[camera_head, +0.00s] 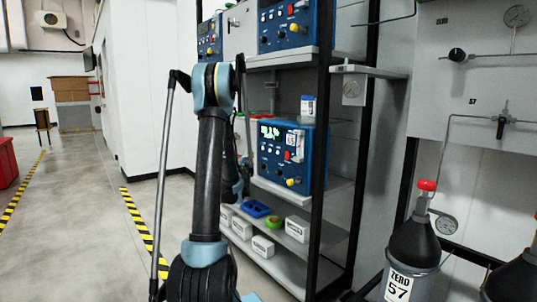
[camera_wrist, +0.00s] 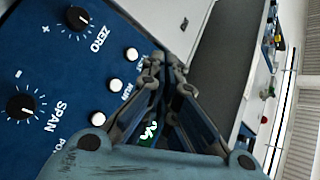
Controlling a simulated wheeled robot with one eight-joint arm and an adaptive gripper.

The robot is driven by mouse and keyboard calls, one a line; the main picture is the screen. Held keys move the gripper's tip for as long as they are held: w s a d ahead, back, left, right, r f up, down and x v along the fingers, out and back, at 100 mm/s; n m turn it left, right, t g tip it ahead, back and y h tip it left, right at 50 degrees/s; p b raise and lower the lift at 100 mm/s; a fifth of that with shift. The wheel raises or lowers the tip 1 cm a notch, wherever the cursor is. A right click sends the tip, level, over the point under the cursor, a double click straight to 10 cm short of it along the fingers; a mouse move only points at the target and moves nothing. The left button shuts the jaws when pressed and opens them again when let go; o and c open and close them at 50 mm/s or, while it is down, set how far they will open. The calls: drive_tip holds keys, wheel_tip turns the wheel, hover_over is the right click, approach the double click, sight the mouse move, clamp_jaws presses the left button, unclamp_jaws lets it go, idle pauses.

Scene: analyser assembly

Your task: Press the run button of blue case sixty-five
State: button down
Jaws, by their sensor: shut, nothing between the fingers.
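A blue case (camera_head: 312,160) with a lit green display stands on the middle shelf in the head view; its small number label is too small to read surely. In the wrist view a blue panel (camera_wrist: 60,62) fills the left, with ZERO and SPAN knobs and a column of white buttons. The middle white button (camera_wrist: 115,84) has RUN lettering beside it. My gripper (camera_wrist: 166,66) is shut and empty, its tips close to the panel, right of the buttons; I cannot tell whether they touch. A green display shows between its fingers. In the head view my arm partly hides the gripper.
Other blue cases (camera_head: 283,25) sit on the shelf above. Small white boxes (camera_head: 263,246), a blue tray (camera_head: 256,209) and a green roll (camera_head: 274,222) lie on the lower shelf. A black rack post (camera_head: 319,150) and a gas cylinder (camera_head: 413,245) stand to the right.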

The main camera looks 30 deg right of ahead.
sight(270, 150)
drive_tip(key=d, duration=0.8)
drive_tip(key=shift+w+d, duration=0.4)
drive_tip(key=shift+d, duration=0.15)
idle(1.3)
drive_tip(key=shift+s+d, duration=0.1)
drive_tip(key=shift+d, duration=0.2)
drive_tip(key=shift+d+r, duration=0.1)
drive_tip(key=shift+d, duration=0.35)
idle(0.8)
drive_tip(key=shift+a, duration=0.9)
